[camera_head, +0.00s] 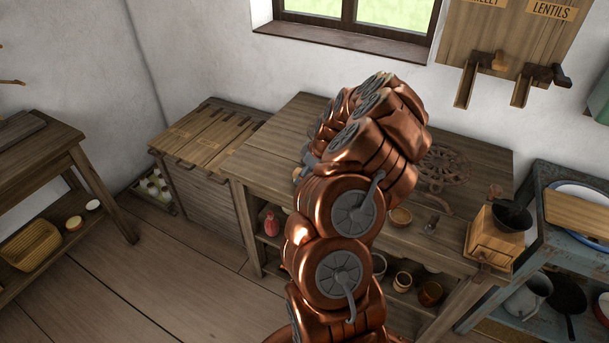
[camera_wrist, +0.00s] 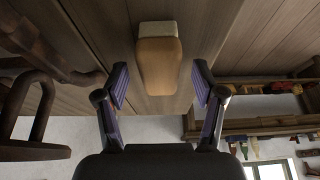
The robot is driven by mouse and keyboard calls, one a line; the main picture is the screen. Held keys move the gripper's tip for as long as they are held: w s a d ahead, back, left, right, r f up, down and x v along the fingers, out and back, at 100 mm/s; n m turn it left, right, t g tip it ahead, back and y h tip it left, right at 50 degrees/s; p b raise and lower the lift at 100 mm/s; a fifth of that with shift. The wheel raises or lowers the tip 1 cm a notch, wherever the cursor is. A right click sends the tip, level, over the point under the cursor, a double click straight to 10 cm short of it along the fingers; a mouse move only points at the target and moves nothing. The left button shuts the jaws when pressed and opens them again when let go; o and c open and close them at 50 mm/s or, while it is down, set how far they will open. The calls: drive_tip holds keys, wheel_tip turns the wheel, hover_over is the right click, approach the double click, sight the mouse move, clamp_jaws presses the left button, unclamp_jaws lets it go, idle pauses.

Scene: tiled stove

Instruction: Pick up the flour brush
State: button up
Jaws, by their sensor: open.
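The flour brush, a tan wooden block (camera_wrist: 160,70) with a pale bristle end (camera_wrist: 158,28), shows in the wrist view at the top centre. It lies against the brown planks of a wooden surface (camera_wrist: 100,20). My gripper (camera_wrist: 161,86) is open, with one purple-padded finger on each side of the picture. The brush appears between and beyond the fingertips, with a visible gap on both sides. I cannot tell how far off it is in depth.
A dark curved object (camera_wrist: 38,110) stands close on the left in the wrist view. The table's left part looks clear.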

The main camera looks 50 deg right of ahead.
drive_tip(key=shift+w+f, duration=0.15)
drive_tip(key=shift+f, duration=0.2)
drive_tip(key=c, duration=1.2)
drive_tip(key=shift+r, duration=0.2)
drive_tip(key=shift+c, duration=0.3)
drive_tip(key=shift+r+b, duration=1)
drive_tip(key=shift+r, duration=0.35)
drive_tip(key=shift+s+r, duration=0.2)
drive_tip(key=shift+s, duration=0.15)
drive_tip(key=s+b, duration=0.1)
drive_tip(key=s, duration=0.4)
drive_tip(key=s+a+r+b, duration=0.1)
drive_tip(key=s+b, duration=0.1)
drive_tip(key=s, duration=0.3)
drive_tip(key=s+b, duration=0.2)
drive_tip(key=s, duration=0.3)
drive_tip(key=shift+s+a+r, duration=0.15)
drive_tip(key=shift+a+r, duration=0.15)
